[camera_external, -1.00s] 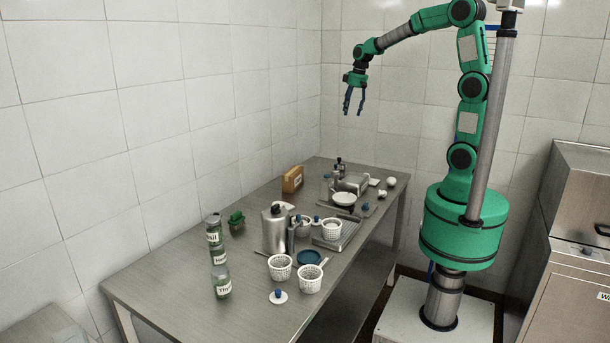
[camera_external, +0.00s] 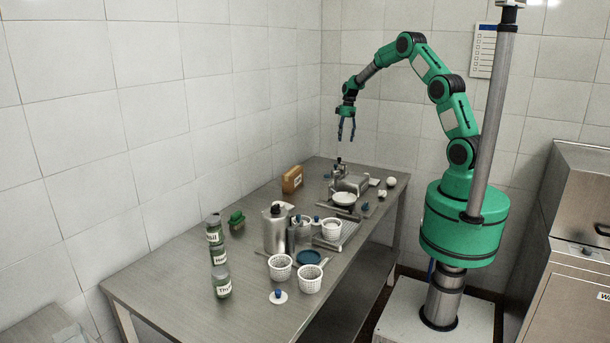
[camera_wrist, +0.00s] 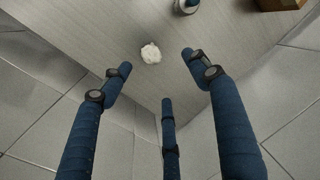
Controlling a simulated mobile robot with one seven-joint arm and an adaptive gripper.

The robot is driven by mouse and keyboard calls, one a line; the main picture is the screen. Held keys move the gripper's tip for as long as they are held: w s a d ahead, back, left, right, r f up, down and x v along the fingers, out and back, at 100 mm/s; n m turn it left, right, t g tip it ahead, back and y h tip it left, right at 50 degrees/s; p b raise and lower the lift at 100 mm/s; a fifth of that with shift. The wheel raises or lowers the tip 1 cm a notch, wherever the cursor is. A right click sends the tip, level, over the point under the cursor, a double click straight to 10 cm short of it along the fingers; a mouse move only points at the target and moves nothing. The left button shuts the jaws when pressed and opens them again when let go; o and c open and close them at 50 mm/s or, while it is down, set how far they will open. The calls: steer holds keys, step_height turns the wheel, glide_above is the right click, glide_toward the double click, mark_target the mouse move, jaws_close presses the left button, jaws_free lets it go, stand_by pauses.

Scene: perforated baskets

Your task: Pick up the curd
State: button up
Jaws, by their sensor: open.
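A small white lump, which looks like the curd (camera_wrist: 151,53), lies on the table in the wrist view, in the upper middle, beyond my fingertips. In the external view a white lump (camera_external: 390,181) at the far right end of the table seems to be the same one. My gripper (camera_external: 346,137) hangs above the far end of the table with its fingers pointing down. In the wrist view its three blue fingers (camera_wrist: 158,82) are spread, with nothing between them. The gripper is apart from the lump.
A brown box (camera_external: 292,179) stands near the wall. A small bottle (camera_external: 338,168) and a metal container (camera_external: 353,183) stand below my gripper. White perforated baskets (camera_external: 311,279), metal bottles (camera_external: 276,229) and labelled jars (camera_external: 221,281) crowd the nearer table. The table's left front is clear.

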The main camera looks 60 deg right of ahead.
steer(key=d+f, duration=0.1)
steer(key=f, duration=0.1)
steer(key=d+f, duration=0.2)
steer(key=shift+w+f, duration=0.1)
steer(key=shift+w, duration=0.05)
steer(key=shift+f, duration=0.15)
steer(key=shift+a+f, duration=0.3)
steer(key=shift+f, duration=1.05)
steer(key=shift+a+f, duration=0.25)
steer(key=shift+f, duration=1.15)
steer(key=shift+a+f, duration=0.3)
steer(key=shift+f, duration=1.05)
steer(key=shift+w+a+f+b, duration=0.1)
steer(key=shift+a+f+b, duration=0.1)
steer(key=shift+f, duration=0.65)
steer(key=shift+w+a+f+b, duration=0.1)
steer(key=shift+a+f+b, duration=0.1)
steer(key=shift+f, duration=0.6)
steer(key=shift+a+f+b, duration=0.1)
steer(key=shift+a+f, duration=0.1)
steer(key=shift+f, duration=0.65)
steer(key=c, duration=1.2)
